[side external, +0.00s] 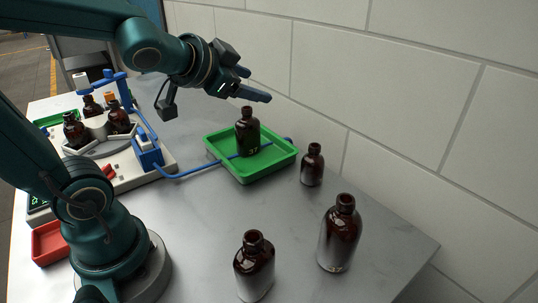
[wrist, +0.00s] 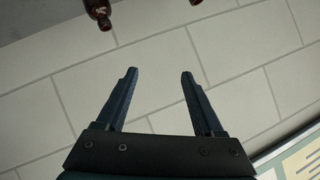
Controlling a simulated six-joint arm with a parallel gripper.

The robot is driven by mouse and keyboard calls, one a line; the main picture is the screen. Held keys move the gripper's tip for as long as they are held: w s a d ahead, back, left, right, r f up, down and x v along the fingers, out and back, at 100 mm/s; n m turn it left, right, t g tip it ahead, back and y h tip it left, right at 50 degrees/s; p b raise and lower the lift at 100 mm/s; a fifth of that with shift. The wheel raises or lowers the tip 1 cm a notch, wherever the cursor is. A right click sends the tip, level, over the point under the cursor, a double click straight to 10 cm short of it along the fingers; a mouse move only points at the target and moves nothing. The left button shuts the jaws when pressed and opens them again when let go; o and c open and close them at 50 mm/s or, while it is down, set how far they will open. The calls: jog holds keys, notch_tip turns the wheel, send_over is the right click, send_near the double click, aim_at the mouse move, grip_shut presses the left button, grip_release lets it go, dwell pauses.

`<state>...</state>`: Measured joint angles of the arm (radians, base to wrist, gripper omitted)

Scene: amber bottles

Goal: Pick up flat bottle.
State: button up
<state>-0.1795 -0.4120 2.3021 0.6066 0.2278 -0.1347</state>
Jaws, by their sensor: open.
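My gripper (side external: 257,84) is open and empty in the side external view, raised above the green tray and pointing to the right toward the wall. In the wrist view my gripper (wrist: 158,72) shows two spread fingers with only wall between them. An amber bottle (side external: 247,136) stands upright in the green tray, below my gripper. Three more amber bottles stand on the table: a small one (side external: 312,166) right of the tray, a larger one (side external: 339,237) at the right, and one (side external: 254,269) at the front. I cannot tell which is the flat bottle.
The green tray (side external: 272,174) has a blue tube across it. A white machine (side external: 103,177) at the left holds several amber bottles. A red tray (side external: 48,243) sits near my base. A block wall (side external: 420,90) stands close behind. The middle table surface is clear.

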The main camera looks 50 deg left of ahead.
jog(key=w+d+m+t+h, duration=0.2)
jog(key=w+m+h, duration=0.1)
jog(key=m+g+h, duration=1)
jog(key=h, duration=0.9)
send_over(261, 249)
jog(key=s+a, duration=0.1)
jog(key=a, duration=0.3)
notch_tip(261, 249, down, 2)
jog(key=f, duration=1.2)
jog(key=shift+w+d+f, duration=0.15)
jog(key=shift+d, duration=0.2)
jog(key=shift+w+d, duration=0.25)
jog(key=shift+d, duration=1)
jog(key=shift+w+d, duration=0.25)
jog(key=shift+d, duration=0.95)
grip_shut()
